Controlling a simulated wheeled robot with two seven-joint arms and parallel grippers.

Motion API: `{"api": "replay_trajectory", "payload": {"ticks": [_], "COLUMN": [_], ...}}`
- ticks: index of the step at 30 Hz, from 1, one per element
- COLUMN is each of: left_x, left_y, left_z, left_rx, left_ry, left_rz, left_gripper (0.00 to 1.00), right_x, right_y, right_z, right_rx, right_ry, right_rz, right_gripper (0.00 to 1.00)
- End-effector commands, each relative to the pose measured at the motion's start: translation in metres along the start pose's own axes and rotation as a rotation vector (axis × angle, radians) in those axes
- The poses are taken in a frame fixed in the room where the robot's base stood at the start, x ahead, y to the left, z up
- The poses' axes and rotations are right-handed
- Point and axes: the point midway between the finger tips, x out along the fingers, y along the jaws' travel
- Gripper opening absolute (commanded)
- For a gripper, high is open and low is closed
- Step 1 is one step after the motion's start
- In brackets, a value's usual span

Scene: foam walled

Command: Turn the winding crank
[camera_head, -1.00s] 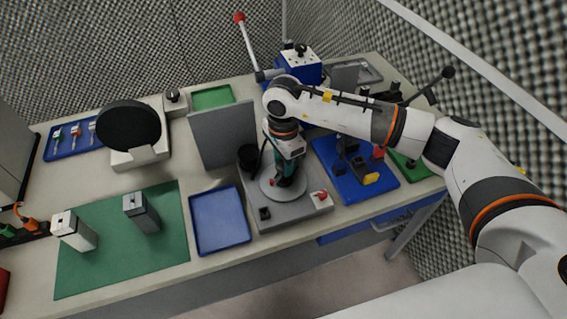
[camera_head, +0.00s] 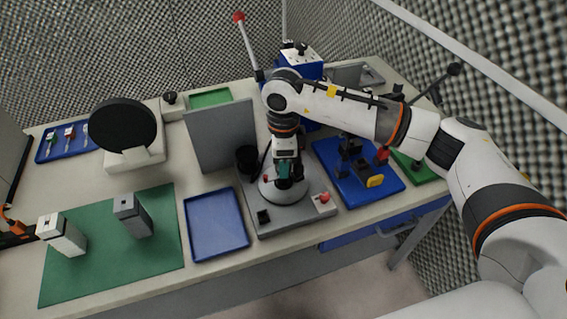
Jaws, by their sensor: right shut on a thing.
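The winding device is a grey base (camera_head: 290,215) with a round pale part (camera_head: 283,190) on top, near the front edge of the bench. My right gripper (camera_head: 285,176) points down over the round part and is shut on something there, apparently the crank. The crank's handle is mostly hidden by the gripper, so its angle cannot be told. A red knob (camera_head: 324,198) and a black switch (camera_head: 263,216) sit on the base's front. My left gripper is not in view.
A blue tray (camera_head: 215,224) lies left of the base, with a grey upright panel (camera_head: 221,135) behind it. A blue fixture board (camera_head: 360,186) stands close on the right. Two blocks stand on a green mat (camera_head: 100,275). A red-tipped lever (camera_head: 246,45) rises behind.

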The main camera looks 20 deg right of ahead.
Motion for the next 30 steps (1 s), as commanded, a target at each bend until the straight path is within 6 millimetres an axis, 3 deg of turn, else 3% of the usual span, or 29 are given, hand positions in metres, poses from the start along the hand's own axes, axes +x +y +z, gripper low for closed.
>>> {"api": "replay_trajectory", "payload": {"ticks": [28,29,30], "left_x": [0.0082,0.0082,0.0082], "left_y": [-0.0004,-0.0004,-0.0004], "left_z": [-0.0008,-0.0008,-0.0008], "left_rx": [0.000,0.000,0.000], "left_ry": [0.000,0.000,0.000], "left_rz": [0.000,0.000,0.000], "left_gripper": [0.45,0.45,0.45], "right_x": [-0.0024,-0.0025,-0.0024], "right_y": [0.0014,0.0014,0.0014], "right_z": [-0.0003,-0.0003,-0.0003], "right_rx": [0.103,0.103,0.103], "right_ry": [0.003,0.003,0.003], "right_rz": [0.005,0.005,0.005], "right_gripper": [0.13,0.41,0.47]}}
